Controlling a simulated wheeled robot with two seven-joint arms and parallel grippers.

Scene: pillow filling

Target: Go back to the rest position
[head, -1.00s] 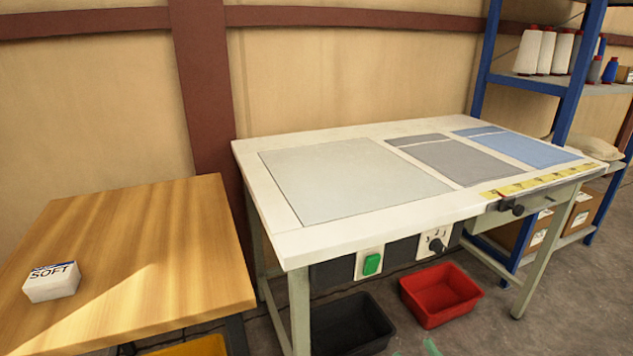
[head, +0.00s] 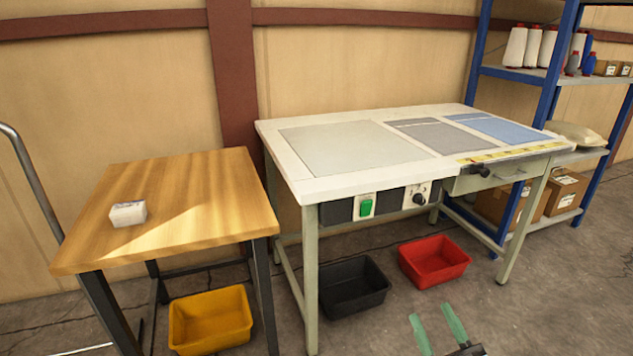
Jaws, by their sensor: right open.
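My right gripper (head: 438,324) shows at the bottom edge, right of the middle. Its two green fingers are apart with nothing between them, and it is over the floor in front of the white workbench. My left gripper is not in view. The white workbench (head: 285,150) holds a pale grey sheet (head: 350,148), a dark grey piece (head: 437,136) and a blue piece (head: 500,127) lying flat. A small white pack (head: 128,213) lies on the wooden table (head: 205,195) at the left.
A yellow bin (head: 210,318) stands under the wooden table. A black bin (head: 352,288) and a red bin (head: 434,261) stand on the floor by the workbench. A blue shelf (head: 545,100) with thread cones is at the right. The floor in front is clear.

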